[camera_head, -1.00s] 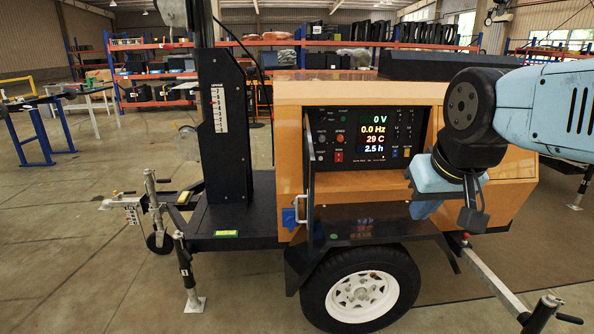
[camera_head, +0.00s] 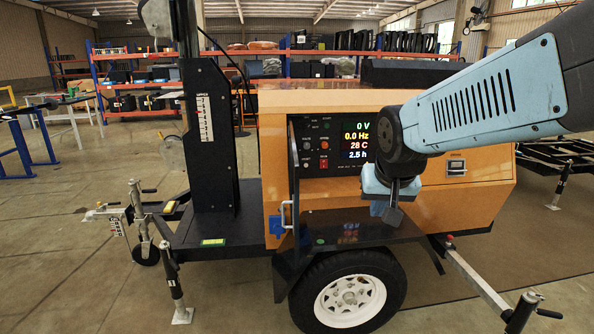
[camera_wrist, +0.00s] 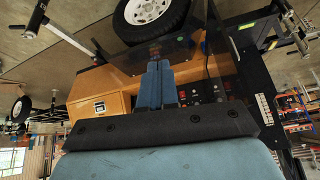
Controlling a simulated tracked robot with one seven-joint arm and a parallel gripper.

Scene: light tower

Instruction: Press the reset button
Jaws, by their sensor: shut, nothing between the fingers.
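The control panel (camera_head: 306,132) is a black face in the orange trailer's recess, with a lit display (camera_head: 354,139) reading 0 V, 0.0 Hz, 28 C and 2.5 h. Several small buttons sit left of the display, including an orange one (camera_head: 325,144) and a red one (camera_head: 324,163). My arm hides the panel's right part. My gripper (camera_head: 392,214) is shut and empty, lower right of the display in the head view. In the wrist view, its blue fingers (camera_wrist: 160,65) are together, with panel buttons (camera_wrist: 208,92) beside them.
An open panel door (camera_head: 295,190) stands edge-on at the recess's left. A dark ledge (camera_head: 350,231) lies below, above a white-rimmed wheel (camera_head: 344,300). The black mast (camera_head: 208,140) stands to the left. Open floor lies in front of the trailer.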

